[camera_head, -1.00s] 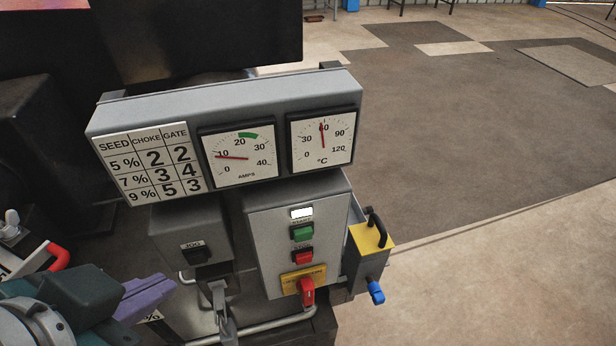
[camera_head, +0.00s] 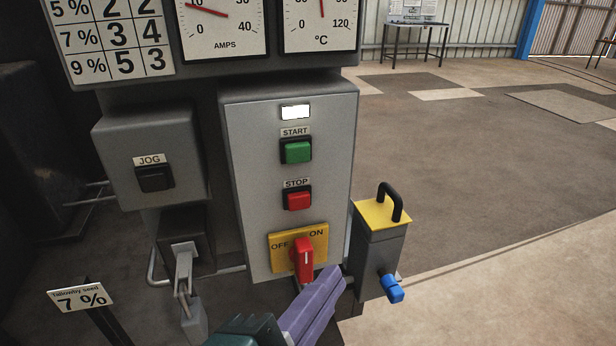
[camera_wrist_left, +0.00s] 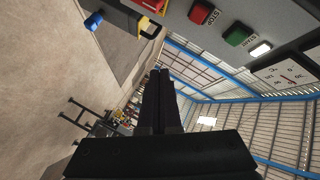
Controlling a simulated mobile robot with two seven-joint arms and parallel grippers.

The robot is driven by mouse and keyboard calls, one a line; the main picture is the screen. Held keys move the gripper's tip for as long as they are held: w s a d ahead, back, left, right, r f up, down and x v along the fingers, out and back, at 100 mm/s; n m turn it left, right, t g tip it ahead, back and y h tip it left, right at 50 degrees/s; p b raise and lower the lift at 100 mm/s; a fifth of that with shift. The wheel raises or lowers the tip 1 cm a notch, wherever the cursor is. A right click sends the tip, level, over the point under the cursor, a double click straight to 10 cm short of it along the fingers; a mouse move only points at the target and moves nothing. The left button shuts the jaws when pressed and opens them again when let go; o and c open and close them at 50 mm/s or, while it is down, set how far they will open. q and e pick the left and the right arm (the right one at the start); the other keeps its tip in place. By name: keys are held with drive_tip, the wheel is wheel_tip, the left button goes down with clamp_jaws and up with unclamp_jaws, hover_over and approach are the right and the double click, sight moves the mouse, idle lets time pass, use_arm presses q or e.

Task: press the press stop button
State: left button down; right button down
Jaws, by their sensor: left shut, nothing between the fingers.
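The red STOP button (camera_head: 299,200) is on the front of the grey control box (camera_head: 237,185), under its STOP label and below the green START button (camera_head: 297,151). It also shows at the top of the left wrist view (camera_wrist_left: 202,12). My left gripper (camera_head: 335,280) is shut and empty, with purple fingers. In the head view its tips are below and right of the STOP button, beside the red OFF/ON switch (camera_head: 304,262). It appears apart from the button. In the left wrist view the dark fingers (camera_wrist_left: 160,75) point up the picture. My right gripper is not in view.
A JOG button box (camera_head: 155,178) is at left, with a padlocked latch (camera_head: 186,270) below. A grey box with yellow top (camera_head: 376,218), black handle and blue knob stands at right. Gauges sit above; open floor lies right.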

use_arm(q)
drive_tip(key=b, duration=0.1)
approach(310, 207)
drive_tip(key=shift+s+d+x, duration=0.1)
drive_tip(key=shift+d+x, duration=0.05)
drive_tip(key=shift+x, duration=0.7)
drive_tip(key=shift+s+d+x, duration=0.1)
drive_tip(key=shift+d+x, duration=0.05)
drive_tip(key=shift+x, duration=0.7)
drive_tip(key=shift+s+d+x, duration=0.1)
drive_tip(key=shift+d+x, duration=0.05)
drive_tip(key=shift+x, duration=0.7)
drive_tip(key=shift+w+f, duration=0.1)
drive_tip(key=shift+w, duration=0.1)
drive_tip(key=shift+w+a, duration=0.15)
drive_tip(key=shift+w, duration=0.1)
drive_tip(key=shift+w+a, duration=0.1)
drive_tip(key=shift+w, duration=0.35)
idle(0.7)
drive_tip(key=shift+s, duration=0.1)
drive_tip(key=shift+s+d, duration=0.25)
drive_tip(key=shift+s, duration=0.5)
